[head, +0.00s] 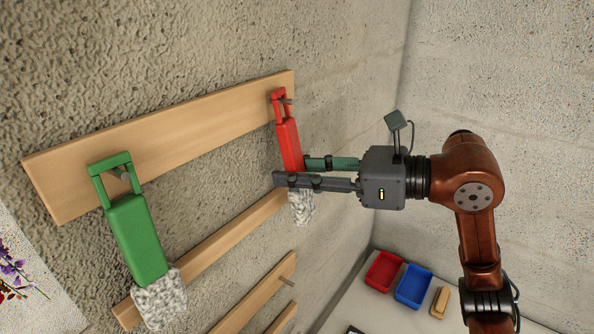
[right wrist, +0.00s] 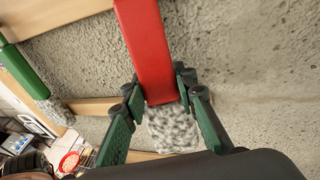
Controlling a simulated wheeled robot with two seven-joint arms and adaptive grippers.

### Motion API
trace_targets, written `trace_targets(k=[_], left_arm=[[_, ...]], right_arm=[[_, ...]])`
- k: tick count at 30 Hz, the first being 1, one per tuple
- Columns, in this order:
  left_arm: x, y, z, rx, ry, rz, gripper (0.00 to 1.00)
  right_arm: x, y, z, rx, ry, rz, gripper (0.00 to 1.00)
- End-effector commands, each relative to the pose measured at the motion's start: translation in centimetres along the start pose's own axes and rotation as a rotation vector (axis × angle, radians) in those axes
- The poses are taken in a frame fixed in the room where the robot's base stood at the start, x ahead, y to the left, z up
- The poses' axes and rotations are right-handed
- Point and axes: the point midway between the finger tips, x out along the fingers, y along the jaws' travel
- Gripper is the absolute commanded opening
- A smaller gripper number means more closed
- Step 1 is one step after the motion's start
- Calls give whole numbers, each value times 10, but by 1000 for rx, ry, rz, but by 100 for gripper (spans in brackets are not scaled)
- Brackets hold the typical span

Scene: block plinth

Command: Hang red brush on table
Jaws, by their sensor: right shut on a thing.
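The red brush (head: 288,145) is upright, with its loop handle at the top and speckled bristles (head: 301,207) below. It also shows in the right wrist view (right wrist: 148,45). My right gripper (head: 293,172) is shut on the lower part of its red body, just above the bristles. The loop is at a peg (head: 287,101) near the right end of the upper wooden board (head: 200,120); the peg appears within the loop opening, but I cannot tell whether the loop rests on it. My left gripper is not in view.
A green brush (head: 136,238) hangs from a peg at the board's left. Lower wooden rails (head: 230,240) run along the rough wall. Below right, a red bin (head: 384,271), a blue bin (head: 413,287) and a tan block (head: 440,302) stand on a pale surface.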

Motion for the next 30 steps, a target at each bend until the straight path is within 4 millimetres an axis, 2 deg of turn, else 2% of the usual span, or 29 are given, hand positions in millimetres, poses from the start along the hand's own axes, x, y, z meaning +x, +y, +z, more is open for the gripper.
trace_targets(k=[3, 4, 12, 23, 26, 30], left_arm=[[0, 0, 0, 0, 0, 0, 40], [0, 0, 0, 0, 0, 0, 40], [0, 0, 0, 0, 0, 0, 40], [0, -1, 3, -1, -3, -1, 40], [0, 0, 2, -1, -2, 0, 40], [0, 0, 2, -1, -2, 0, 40]], right_arm=[[0, 0, 0, 0, 0, 0, 2], [0, 0, 0, 0, 0, 0, 27], [0, 0, 0, 0, 0, 0, 46], [-5, -1, 0, 0, 0, -1, 46], [-17, -1, 0, -1, 0, -3, 46], [-45, -2, 0, 0, 0, -5, 46]])
